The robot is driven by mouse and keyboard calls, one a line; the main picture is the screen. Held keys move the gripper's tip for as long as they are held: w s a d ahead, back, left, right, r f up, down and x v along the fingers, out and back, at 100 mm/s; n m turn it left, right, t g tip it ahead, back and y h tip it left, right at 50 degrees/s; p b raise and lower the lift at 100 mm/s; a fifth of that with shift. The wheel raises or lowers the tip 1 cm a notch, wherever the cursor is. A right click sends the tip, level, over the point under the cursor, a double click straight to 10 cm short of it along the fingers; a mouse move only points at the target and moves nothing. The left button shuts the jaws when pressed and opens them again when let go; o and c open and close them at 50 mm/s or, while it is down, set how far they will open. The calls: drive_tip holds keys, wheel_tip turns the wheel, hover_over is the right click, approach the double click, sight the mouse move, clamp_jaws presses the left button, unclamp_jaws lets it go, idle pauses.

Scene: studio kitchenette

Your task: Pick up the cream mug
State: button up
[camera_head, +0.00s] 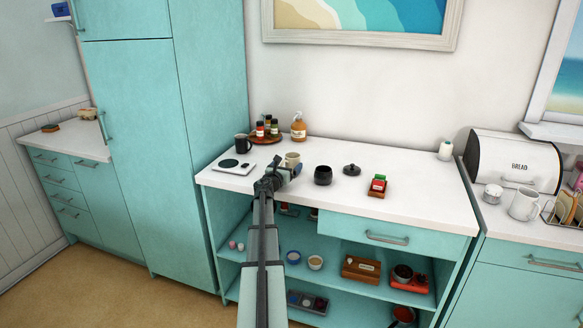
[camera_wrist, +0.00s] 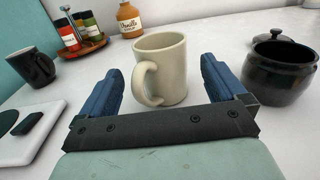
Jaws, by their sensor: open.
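The cream mug (camera_wrist: 165,68) stands upright on the white counter, with its handle turned toward my gripper and slightly left in the wrist view. In the head view the mug (camera_head: 292,159) shows just behind my gripper (camera_head: 284,171), which hides its lower part. In the wrist view my gripper (camera_wrist: 170,85) is open, with one blue finger on each side of the mug. The mug appears between or just beyond the fingertips; I cannot tell whether either finger touches it.
A black pot (camera_wrist: 280,72) stands close to the right finger, its lid (camera_head: 351,169) behind it. A black mug (camera_wrist: 31,68) and a white scale (camera_head: 234,164) are at left. A round tray of bottles (camera_head: 256,140) and an amber bottle (camera_wrist: 130,20) stand behind.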

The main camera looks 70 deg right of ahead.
sight(290, 164)
drive_tip(key=d, duration=0.4)
drive_tip(key=shift+s+d+f, duration=0.2)
drive_tip(key=shift+s+d, duration=0.05)
drive_tip(key=shift+d, duration=0.05)
drive_tip(key=shift+c, duration=0.4)
drive_tip(key=c, duration=1.1)
drive_tip(key=shift+r, duration=0.1)
